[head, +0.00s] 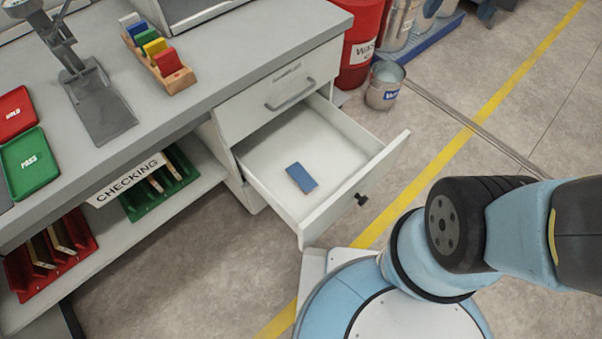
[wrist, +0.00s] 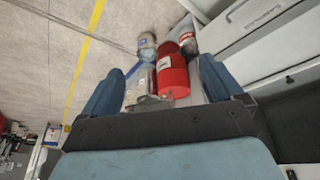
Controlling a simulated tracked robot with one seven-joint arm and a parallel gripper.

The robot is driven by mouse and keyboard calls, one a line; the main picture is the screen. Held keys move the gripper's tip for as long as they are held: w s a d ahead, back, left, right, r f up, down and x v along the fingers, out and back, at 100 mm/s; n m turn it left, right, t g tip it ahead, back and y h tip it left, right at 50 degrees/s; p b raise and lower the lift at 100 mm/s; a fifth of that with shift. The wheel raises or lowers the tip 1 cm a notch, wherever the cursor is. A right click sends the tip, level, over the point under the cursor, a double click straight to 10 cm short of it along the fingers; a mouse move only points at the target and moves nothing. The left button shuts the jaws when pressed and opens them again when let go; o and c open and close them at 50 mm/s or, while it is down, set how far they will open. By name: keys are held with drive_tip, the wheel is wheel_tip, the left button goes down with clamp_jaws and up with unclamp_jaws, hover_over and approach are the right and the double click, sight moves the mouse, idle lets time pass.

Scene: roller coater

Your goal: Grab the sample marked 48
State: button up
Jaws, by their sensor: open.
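No number 48 is readable on any piece in these views. A flat blue plate (head: 301,178) lies on the floor of the open lower drawer (head: 345,125) in the head view. A wooden rack (head: 181,82) on the bench holds several upright coloured pieces, including a yellow one (head: 155,46) and a red one (head: 168,61). On the shelf below, a green rack (head: 133,208) and a red rack (head: 84,262) hold pale, narrow pieces. My gripper (wrist: 161,66) shows in the wrist view with its blue fingers apart and nothing between them; it is outside the head view.
The drawer juts out beside my base. A closed drawer (head: 290,92) is above it. A red drum (head: 360,45) and a metal bucket (head: 384,86) stand beyond. The bench carries a metal stand (head: 95,100), a red tray (head: 16,112) and a green tray (head: 29,165).

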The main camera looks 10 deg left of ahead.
drive_tip(key=w+a+f+n+g, duration=0.1)
drive_tip(key=w+a+f+n, duration=0.1)
drive_tip(key=w+a+f, duration=0.85)
drive_tip(key=n+g, duration=0.4)
drive_tip(key=n, duration=0.1)
hover_over(301, 175)
wheel_tip(301, 175, down, 42)
wheel_tip(301, 175, down, 8)
drive_tip(key=shift+w+d+r, duration=0.1)
drive_tip(key=shift+d, duration=0.05)
drive_tip(key=shift+s+a+f, duration=0.1)
drive_tip(key=shift+f, duration=1.25)
drive_tip(key=shift+s+a+f, duration=0.1)
drive_tip(key=shift+f, duration=1.25)
drive_tip(key=shift+c, duration=0.2)
drive_tip(key=c, duration=1.1)
drive_tip(key=shift+c, duration=0.2)
